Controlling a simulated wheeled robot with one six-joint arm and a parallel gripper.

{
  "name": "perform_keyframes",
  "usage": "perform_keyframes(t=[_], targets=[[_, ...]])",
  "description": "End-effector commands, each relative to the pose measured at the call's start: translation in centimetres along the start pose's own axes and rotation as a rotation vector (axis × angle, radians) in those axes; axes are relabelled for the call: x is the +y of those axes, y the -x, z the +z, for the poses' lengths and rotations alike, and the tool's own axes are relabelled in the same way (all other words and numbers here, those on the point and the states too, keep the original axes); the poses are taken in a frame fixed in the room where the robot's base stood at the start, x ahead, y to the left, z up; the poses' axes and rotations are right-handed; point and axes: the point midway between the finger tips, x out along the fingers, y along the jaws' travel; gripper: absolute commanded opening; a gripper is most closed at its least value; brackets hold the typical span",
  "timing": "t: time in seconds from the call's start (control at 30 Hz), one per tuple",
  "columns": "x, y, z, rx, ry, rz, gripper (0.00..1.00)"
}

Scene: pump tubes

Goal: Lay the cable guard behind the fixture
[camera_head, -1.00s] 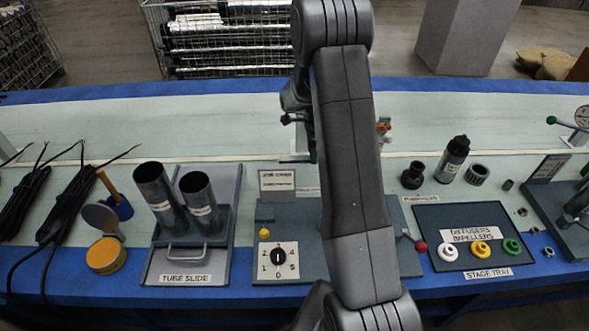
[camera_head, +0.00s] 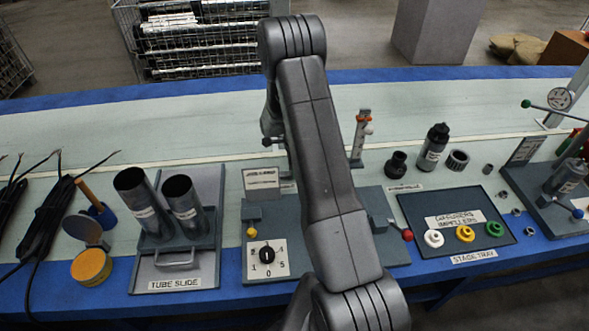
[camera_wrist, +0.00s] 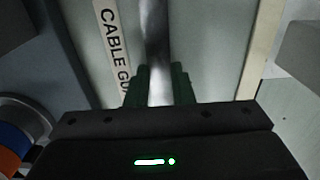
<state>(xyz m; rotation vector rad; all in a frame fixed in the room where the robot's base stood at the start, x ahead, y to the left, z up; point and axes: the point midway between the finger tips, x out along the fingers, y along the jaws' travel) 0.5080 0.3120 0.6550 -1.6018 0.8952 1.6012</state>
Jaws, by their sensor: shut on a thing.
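In the wrist view my gripper (camera_wrist: 159,88) has its dark green fingers shut on a shiny metal strip, the cable guard (camera_wrist: 155,35), which runs away from me between them. A label beginning "CABLE GU" (camera_wrist: 115,50) lies on the pale surface just left of the strip. Whether the strip touches that surface I cannot tell. In the head view my arm hides the gripper and the strip. The fixture, a dark base plate (camera_head: 393,250) with a dial and a job card, stands on the bench, partly behind my arm.
The tube slide (camera_head: 205,255) with two metal tubes stands left of the fixture, and the stage tray (camera_head: 408,213) stands right of it. A small post (camera_head: 360,140) with red knobs rises behind the fixture. The pale strip along the bench's back is clear.

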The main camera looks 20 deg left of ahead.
Motion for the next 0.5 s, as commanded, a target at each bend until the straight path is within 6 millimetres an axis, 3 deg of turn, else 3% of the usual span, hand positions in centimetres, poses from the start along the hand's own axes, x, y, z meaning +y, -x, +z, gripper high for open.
perform_keyframes(t=[0.2,0.23,0.3,0.5], targets=[[0.02,-0.48,0.00,0.000,0.000,0.001,0.00],[0.02,-0.30,0.00,0.000,0.000,0.000,0.27],[0.02,-0.26,0.00,0.000,0.000,0.001,0.41],[0.03,-0.25,-0.01,0.000,0.000,0.001,0.43]])
